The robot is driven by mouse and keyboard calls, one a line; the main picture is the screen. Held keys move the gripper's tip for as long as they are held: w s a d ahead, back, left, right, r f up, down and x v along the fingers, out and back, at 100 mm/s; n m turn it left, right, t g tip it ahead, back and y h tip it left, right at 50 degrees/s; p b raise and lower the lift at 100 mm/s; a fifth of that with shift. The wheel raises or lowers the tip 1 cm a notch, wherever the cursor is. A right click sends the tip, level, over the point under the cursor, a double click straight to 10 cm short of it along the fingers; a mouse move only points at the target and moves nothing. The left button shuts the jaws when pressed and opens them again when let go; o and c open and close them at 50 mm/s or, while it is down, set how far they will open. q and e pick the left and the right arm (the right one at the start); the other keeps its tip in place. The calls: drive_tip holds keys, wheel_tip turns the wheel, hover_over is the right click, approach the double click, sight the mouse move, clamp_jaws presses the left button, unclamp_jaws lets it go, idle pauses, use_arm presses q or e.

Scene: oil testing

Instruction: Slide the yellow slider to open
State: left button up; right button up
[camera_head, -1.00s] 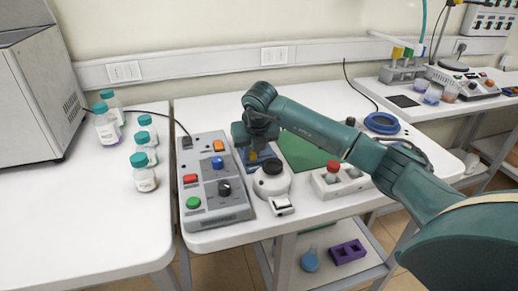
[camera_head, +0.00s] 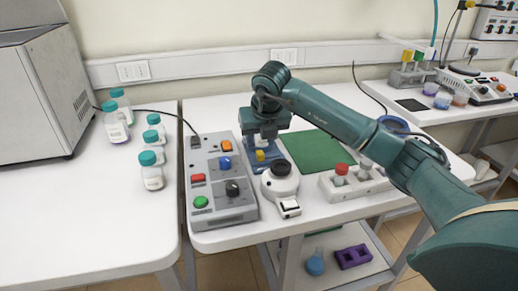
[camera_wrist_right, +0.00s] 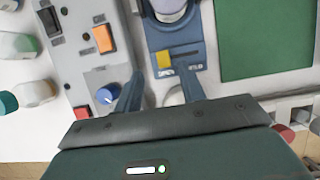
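A blue device (camera_head: 286,163) stands on the middle table and carries a small yellow slider (camera_head: 260,156). In the right wrist view the yellow slider (camera_wrist_right: 164,60) sits at the left end of a slot below a pale round container (camera_wrist_right: 172,8). My right gripper (camera_head: 264,137) is above the blue device. In the wrist view the right gripper (camera_wrist_right: 162,72) has its two fingers apart, one on each side of the slider, with nothing between them. I cannot tell how high the fingertips are above it. My left gripper is not in view.
A grey control box (camera_head: 228,213) with coloured buttons is left of the blue device. A white round instrument (camera_head: 281,182) stands in front. A green mat (camera_head: 318,152) and a white block with a red-capped vial (camera_head: 340,180) are to the right. Teal-capped bottles (camera_head: 151,172) stand on the left table.

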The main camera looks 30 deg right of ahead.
drive_tip(key=v, duration=0.8)
